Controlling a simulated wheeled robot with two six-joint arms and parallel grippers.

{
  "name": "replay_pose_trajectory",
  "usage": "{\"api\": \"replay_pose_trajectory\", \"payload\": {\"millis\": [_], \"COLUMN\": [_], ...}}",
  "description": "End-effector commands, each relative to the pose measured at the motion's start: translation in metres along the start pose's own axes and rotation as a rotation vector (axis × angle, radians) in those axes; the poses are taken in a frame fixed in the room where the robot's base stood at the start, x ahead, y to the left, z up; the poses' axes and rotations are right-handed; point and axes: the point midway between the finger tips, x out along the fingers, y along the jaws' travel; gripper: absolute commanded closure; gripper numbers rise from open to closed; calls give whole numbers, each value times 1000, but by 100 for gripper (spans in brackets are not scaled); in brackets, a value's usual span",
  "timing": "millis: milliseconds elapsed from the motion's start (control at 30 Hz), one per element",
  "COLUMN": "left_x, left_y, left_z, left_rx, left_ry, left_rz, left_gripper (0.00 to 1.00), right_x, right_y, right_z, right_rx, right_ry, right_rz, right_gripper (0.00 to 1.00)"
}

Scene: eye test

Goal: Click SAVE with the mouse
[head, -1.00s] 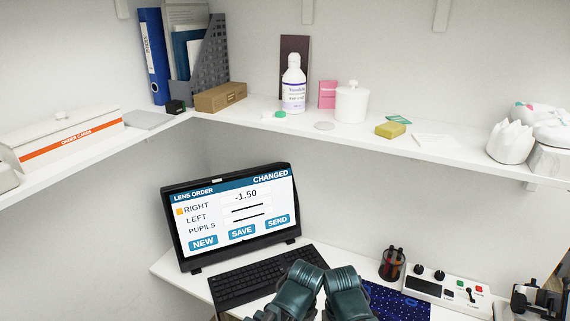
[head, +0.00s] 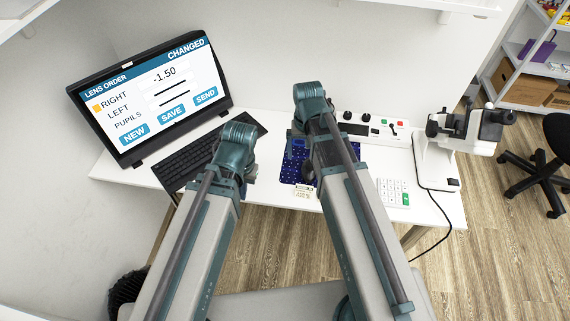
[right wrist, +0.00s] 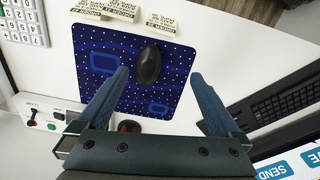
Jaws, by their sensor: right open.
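The monitor (head: 152,92) stands at the left and shows LENS ORDER, CHANGED, -1.50 beside RIGHT, and an orange square. Its SAVE button (head: 171,115) sits between NEW and SEND. I cannot make out a pointer. The black mouse (right wrist: 149,66) lies on the dotted blue mat (right wrist: 105,35); in the head view the mat (head: 290,172) is partly behind my right arm. My right gripper (right wrist: 158,76) is open above the mat, with the mouse in line with the gap between its fingers, not gripped. My left gripper (head: 250,170) is near the keyboard, its fingers mostly hidden.
The keyboard (head: 184,163) lies before the monitor. A control box (head: 365,128) with knobs and buttons stands behind the mat, a calculator (head: 393,192) to its right. A white instrument (head: 440,145) stands at the desk's right end. Small labelled cards (right wrist: 107,8) lie by the mat.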

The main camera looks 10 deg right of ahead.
Motion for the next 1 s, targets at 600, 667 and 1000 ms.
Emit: {"api": "replay_pose_trajectory", "payload": {"millis": [600, 667, 1000], "left_x": [0, 1, 26], "left_y": [0, 0, 2], "left_z": [0, 0, -2], "left_rx": [0, 0, 0], "left_ry": [0, 0, 0], "left_rz": [0, 0, 0], "left_gripper": [100, 100, 100], "right_x": [1, 2, 27], "right_y": [25, 24, 24], "right_z": [-32, -32, -32], "right_rx": [131, 130, 130], "right_ry": [6, 6, 6], "right_rz": [-23, -23, -23], "right_gripper": [0, 0, 0]}}
